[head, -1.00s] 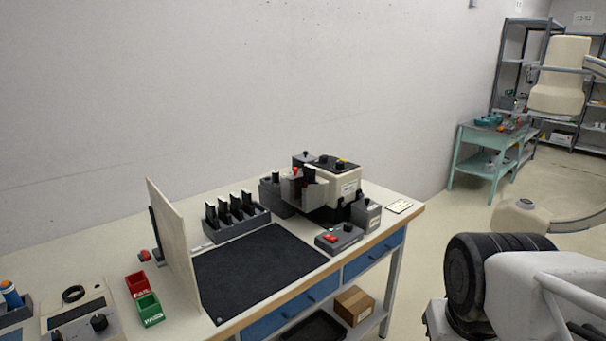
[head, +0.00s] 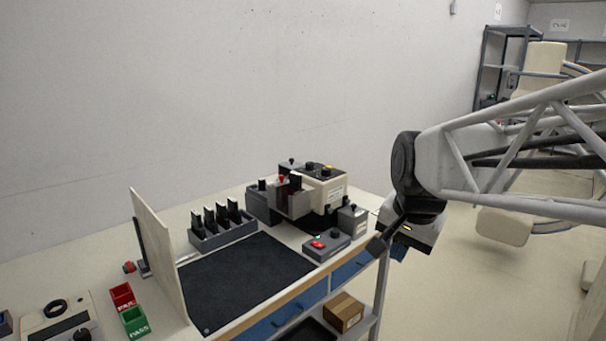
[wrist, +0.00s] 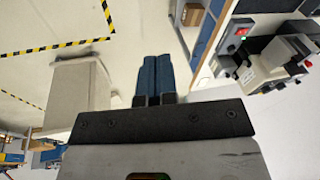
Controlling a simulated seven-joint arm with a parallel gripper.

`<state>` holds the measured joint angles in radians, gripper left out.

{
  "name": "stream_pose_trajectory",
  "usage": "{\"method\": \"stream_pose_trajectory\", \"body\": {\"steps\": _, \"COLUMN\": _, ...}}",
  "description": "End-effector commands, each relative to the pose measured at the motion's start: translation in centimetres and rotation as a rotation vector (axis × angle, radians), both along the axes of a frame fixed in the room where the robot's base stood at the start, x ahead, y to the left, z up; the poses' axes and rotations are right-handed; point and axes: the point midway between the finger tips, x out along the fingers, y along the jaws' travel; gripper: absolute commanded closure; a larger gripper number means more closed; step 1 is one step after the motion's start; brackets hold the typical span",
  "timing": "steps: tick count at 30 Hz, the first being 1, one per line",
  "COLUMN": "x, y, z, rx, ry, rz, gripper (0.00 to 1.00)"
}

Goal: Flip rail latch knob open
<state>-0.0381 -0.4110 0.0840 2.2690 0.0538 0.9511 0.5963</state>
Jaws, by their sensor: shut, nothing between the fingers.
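My gripper (head: 378,246) hangs at the right of the bench in the head view, apart from everything on it. In the wrist view its two blue fingers (wrist: 153,78) lie side by side, shut and empty. A red-topped knob (head: 281,179) stands upright on the grey fixture (head: 263,204) at the back right of the bench. Another small red knob (head: 129,267) sits beside the upright beige panel (head: 160,255), near a thin metal rail. I cannot tell which of these is the rail latch knob, or how its latch is set.
A cream machine (head: 325,188) and a grey box with a red switch (head: 326,245) stand on the right of the bench. Several black-handled parts fill a grey rack (head: 222,236). The black mat (head: 245,280) is bare.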

Motion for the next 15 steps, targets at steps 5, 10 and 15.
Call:
{"method": "stream_pose_trajectory", "body": {"steps": 5, "x": 3.9, "y": 0.9, "z": 1.4, "rx": 0.048, "ry": 0.005, "rz": -0.126, "gripper": 1.0}}
{"method": "stream_pose_trajectory", "body": {"steps": 10, "x": 7.5, "y": 1.9, "z": 2.5, "rx": 0.095, "ry": 0.013, "rz": -0.25, "gripper": 1.0}}
{"method": "stream_pose_trajectory", "body": {"steps": 15, "x": 11.1, "y": 2.9, "z": 3.4, "rx": 0.141, "ry": 0.021, "rz": -0.371, "gripper": 1.0}}
